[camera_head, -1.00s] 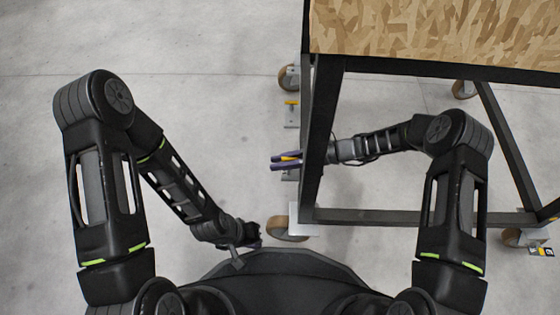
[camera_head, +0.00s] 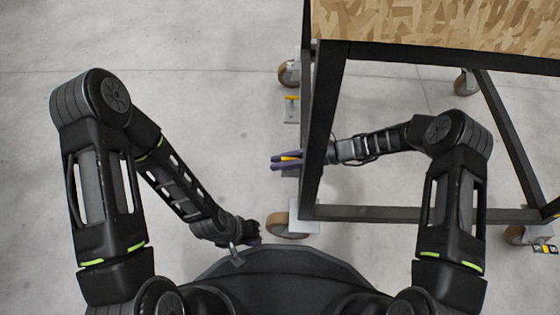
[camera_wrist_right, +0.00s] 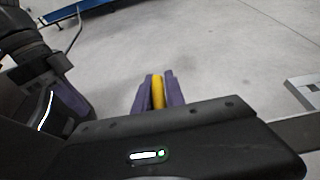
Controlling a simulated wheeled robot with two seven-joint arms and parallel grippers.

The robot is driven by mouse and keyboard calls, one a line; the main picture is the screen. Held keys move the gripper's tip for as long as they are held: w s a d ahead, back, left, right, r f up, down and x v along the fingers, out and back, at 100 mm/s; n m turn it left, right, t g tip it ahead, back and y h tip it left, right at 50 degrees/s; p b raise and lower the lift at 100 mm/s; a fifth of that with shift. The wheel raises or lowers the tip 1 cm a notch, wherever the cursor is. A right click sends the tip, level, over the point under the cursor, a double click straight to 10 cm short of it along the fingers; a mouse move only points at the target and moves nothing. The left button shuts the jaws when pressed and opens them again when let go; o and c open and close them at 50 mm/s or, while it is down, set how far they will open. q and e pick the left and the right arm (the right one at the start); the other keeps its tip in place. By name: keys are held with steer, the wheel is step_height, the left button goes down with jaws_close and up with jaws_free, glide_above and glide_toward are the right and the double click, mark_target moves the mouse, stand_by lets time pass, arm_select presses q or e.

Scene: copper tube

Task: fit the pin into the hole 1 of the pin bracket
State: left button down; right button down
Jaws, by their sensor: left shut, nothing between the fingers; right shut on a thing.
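The pin (camera_head: 291,158) is yellow and sits between the purple fingers of my right gripper (camera_head: 284,160), which is shut on it. In the right wrist view the yellow pin (camera_wrist_right: 158,92) stands between the two purple fingers (camera_wrist_right: 157,95). A grey bracket plate (camera_head: 291,115) with a yellow piece on it is beside the table frame, above my gripper in the head view and apart from it. A grey plate with an opening (camera_wrist_right: 305,92) shows at the right edge of the wrist view; I cannot tell which hole is hole 1. My left gripper (camera_head: 252,232) is low and empty, its fingers hard to make out.
A black-framed table with a wood-chip top (camera_head: 430,25) stands on casters at the right. A caster (camera_head: 287,224) is below my right gripper. The floor (camera_head: 215,110) at the left is clear.

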steer(key=shift+f+b, duration=0.95)
steer(key=shift+f, duration=0.3)
steer(key=c, duration=1.3)
jaws_free()
steer(key=shift+r, duration=0.1)
steer(key=p+v, duration=0.3)
steer(key=v, duration=0.4)
steer(key=shift+d+r, duration=0.1)
steer(key=shift+d, duration=0.3)
